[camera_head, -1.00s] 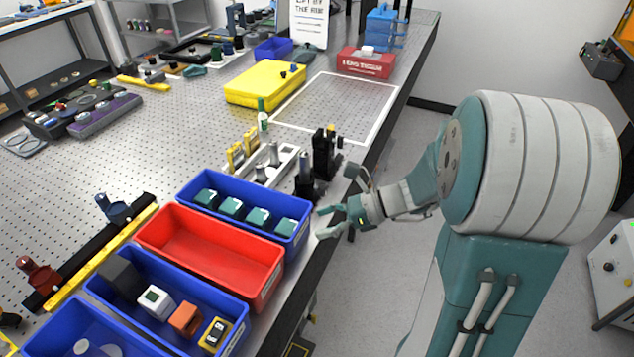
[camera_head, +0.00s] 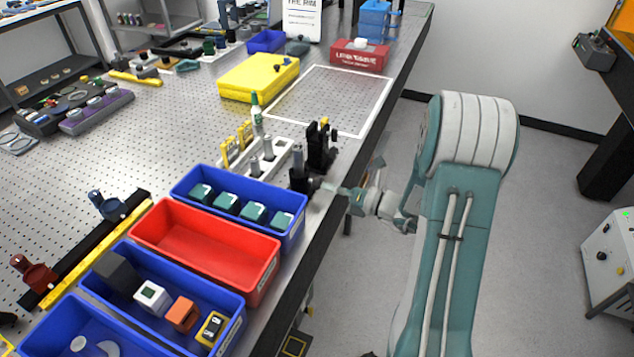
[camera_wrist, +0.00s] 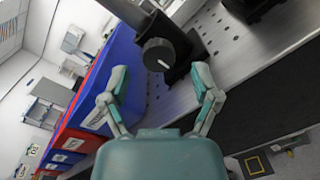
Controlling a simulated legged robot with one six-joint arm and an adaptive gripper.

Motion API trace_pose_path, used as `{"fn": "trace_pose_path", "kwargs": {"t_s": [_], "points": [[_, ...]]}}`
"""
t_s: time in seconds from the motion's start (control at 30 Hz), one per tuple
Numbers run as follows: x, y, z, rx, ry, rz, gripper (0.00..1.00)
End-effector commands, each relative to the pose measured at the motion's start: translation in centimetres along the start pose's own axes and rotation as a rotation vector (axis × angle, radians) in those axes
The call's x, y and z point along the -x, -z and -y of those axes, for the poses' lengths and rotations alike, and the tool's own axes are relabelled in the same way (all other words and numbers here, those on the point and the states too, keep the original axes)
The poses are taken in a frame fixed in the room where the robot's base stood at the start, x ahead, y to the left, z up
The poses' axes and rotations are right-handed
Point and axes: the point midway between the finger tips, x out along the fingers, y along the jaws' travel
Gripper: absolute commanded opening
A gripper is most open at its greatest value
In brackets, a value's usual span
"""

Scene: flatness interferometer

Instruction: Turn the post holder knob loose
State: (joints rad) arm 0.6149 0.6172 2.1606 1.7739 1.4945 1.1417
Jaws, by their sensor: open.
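The post holder (camera_head: 299,179) is a black upright block with a grey post, standing near the table's right edge in the head view. In the wrist view its round dark knob (camera_wrist: 158,54) with a white mark faces me, just beyond my fingertips. The black post holder body (camera_wrist: 172,35) is behind the knob. My gripper (camera_wrist: 160,76) is open, with one finger on each side of the knob's line and nothing between them. In the head view my gripper (camera_head: 328,186) is beside the post holder at the table edge; its fingertips are small and hard to make out there.
A blue bin (camera_head: 240,207) with teal-topped blocks stands just left of the post holder, and its wall is close to my left finger in the wrist view. An empty red bin (camera_head: 205,248) is nearer. Another black mount (camera_head: 321,146) stands just behind.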

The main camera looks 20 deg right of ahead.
Motion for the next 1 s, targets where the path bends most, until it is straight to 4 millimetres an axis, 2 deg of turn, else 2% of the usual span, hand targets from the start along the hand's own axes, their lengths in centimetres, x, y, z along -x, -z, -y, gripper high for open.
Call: {"fn": "trace_pose_path", "kwargs": {"t_s": [0.1, 0.2, 0.57, 0.6, 0.67, 0.7, 0.77, 1.0], "points": [[-2.0, 0.1, -0.1, 0.0, -0.002, -0.002, 0.79], [-3.1, 0.1, 0.0, 0.001, -0.001, -0.002, 0.79], [-3.8, 0.0, -0.1, 0.001, 0.0, -0.001, 0.79], [-3.8, 0.0, -0.1, 0.001, 0.0, -0.001, 0.7], [-3.8, 0.0, -0.1, 0.001, 0.0, -0.001, 0.44], [-3.8, 0.0, -0.1, 0.001, 0.0, -0.001, 0.26], [-3.8, 0.0, 0.0, 0.001, 0.0, -0.001, 0.0], [-3.8, 0.0, 0.1, 0.002, 0.002, -0.001, 0.0]]}}
